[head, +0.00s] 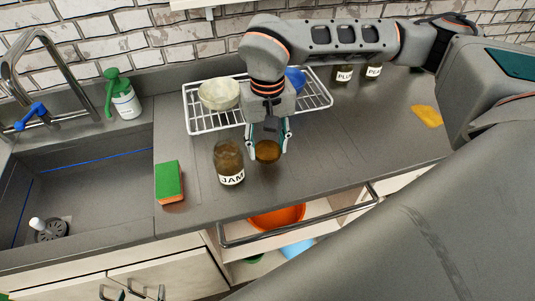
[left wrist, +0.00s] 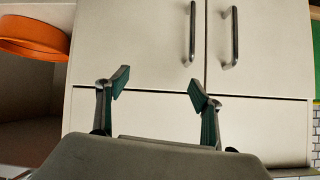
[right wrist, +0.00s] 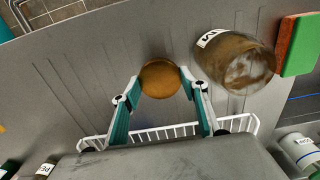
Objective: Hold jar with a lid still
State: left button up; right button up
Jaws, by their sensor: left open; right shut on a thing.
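The glass jar (head: 228,163) with brown contents and a JAM label stands upright on the grey counter. It also shows in the right wrist view (right wrist: 236,60), where its top looks uncovered. My right gripper (head: 267,148) is shut on a round golden-brown lid (right wrist: 160,80), just right of the jar in the head view and apart from it. Whether the lid touches the counter is unclear. My left gripper (left wrist: 160,85) is open and empty in front of the pale cabinet doors, low below the counter.
A green-orange sponge (head: 169,182) lies left of the jar, beside the sink (head: 80,190). A white wire rack (head: 205,122) with bowls stands behind. A yellow cloth (head: 427,115) lies right.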

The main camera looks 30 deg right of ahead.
aim_at(267, 150)
jog(key=shift+f, duration=1.95)
jog(key=shift+f, duration=0.1)
jog(key=o, duration=0.9)
jog(key=shift+o, duration=0.2)
notch_tip(267, 150, up, 12)
jog(key=shift+r, duration=0.15)
